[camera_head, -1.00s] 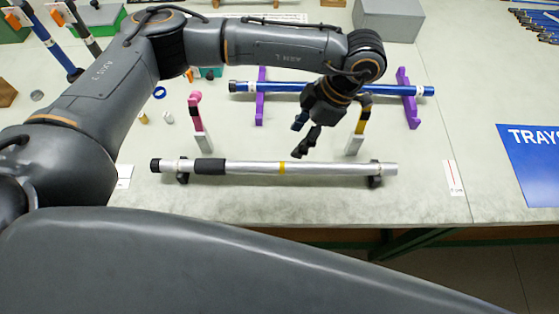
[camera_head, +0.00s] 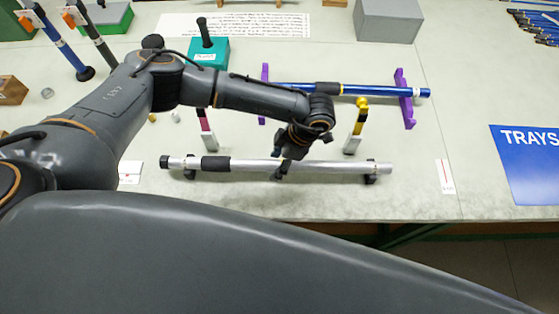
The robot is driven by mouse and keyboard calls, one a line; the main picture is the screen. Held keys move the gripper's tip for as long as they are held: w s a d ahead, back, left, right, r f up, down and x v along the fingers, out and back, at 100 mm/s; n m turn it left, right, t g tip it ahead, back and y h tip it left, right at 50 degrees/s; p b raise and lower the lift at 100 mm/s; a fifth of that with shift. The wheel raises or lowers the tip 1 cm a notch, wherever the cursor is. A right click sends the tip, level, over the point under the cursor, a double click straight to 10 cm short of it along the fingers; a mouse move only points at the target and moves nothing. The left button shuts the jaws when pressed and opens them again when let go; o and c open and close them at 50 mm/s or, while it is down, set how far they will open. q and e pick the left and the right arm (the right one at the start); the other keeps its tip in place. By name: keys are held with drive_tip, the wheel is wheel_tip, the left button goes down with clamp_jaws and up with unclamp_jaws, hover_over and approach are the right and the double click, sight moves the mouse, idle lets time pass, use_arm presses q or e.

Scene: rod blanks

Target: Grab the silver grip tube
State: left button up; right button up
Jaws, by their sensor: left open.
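The silver grip tube (camera_head: 330,167) lies level across two dark supports near the front edge of the table. It has a black cap at its left end and a black band (camera_head: 215,164) left of its middle. My left gripper (camera_head: 282,166) is open and points down at the tube's middle, with its fingers at the tube. Its fingers hide the yellow band, and I cannot tell whether they touch the tube. My right gripper is not in view.
A blue tube (camera_head: 375,90) rests on purple stands (camera_head: 404,98) behind. Two small upright posts, one pink-topped (camera_head: 206,128) and one yellow-topped (camera_head: 357,128), stand just behind the silver tube. A teal block (camera_head: 209,53) stands farther back. A blue TRAYS sign (camera_head: 527,165) lies at right.

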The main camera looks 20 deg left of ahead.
use_arm(q)
clamp_jaws()
idle(0.4)
